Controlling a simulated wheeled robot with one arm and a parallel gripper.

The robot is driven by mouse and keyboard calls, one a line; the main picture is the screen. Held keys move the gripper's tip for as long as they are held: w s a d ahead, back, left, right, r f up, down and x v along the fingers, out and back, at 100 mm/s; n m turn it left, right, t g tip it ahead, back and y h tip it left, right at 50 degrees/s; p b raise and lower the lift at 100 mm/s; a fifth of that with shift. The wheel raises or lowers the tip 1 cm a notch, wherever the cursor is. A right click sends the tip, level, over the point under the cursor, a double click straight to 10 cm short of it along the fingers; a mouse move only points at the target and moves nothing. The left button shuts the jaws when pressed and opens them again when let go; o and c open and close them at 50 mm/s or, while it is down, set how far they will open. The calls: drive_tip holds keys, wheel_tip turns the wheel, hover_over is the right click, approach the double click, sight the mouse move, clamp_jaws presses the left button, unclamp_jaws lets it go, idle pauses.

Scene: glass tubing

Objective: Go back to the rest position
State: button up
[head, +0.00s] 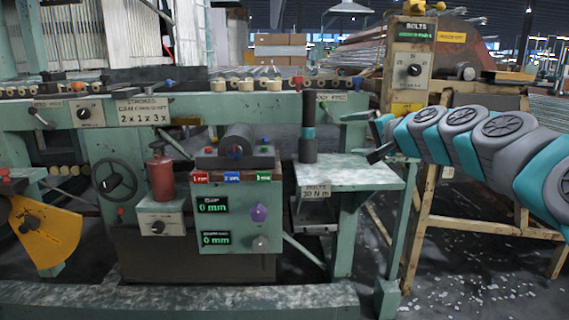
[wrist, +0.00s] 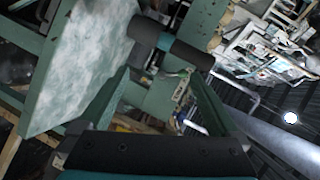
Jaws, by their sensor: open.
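My arm reaches in from the right in the head view. My gripper (head: 374,152) is at its left end, above the right edge of a small pale green shelf (head: 350,178). In the wrist view my gripper (wrist: 160,82) shows two fingers spread apart with nothing held between them. A dark cylindrical tool with a teal band (head: 308,130) stands upright on the shelf, left of the gripper and apart from it. The tool also shows in the wrist view (wrist: 168,42), beyond the fingers.
The green machine (head: 240,220) with a control panel and displays fills the left and middle. A wooden stand with a "BOLTS" box (head: 408,75) is behind my arm. A red cylinder (head: 160,178) and handwheel are at left. Floor at lower right holds pale scraps.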

drive_tip(key=s+a+f+n+g+p, duration=0.2)
drive_tip(key=s+a+f+n+g, duration=0.15)
drive_tip(key=s+a, duration=0.5)
drive_tip(key=s+a+f+n+g+h+p, duration=0.1)
drive_tip(key=s+a+f+n+g, duration=0.1)
drive_tip(key=s+f, duration=0.4)
drive_tip(key=s+a+f+n+g+p, duration=0.1)
drive_tip(key=s+a+f+n+g, duration=0.15)
drive_tip(key=s, duration=0.55)
drive_tip(key=s+d+f+g+h+p, duration=0.1)
drive_tip(key=s+d+f+g+h, duration=0.1)
drive_tip(key=s, duration=0.7)
drive_tip(key=s+d+f+g+h+p, duration=0.1)
drive_tip(key=s+d+f+g, duration=0.2)
drive_tip(key=s, duration=0.6)
drive_tip(key=s+d+f+n+g+h+p, duration=0.1)
drive_tip(key=s+d+f+g+h+p, duration=0.1)
drive_tip(key=s+d+f, duration=0.3)
drive_tip(key=s+f, duration=0.2)
drive_tip(key=s, duration=0.2)
drive_tip(key=shift+d+h, duration=0.2)
drive_tip(key=shift+h, duration=0.1)
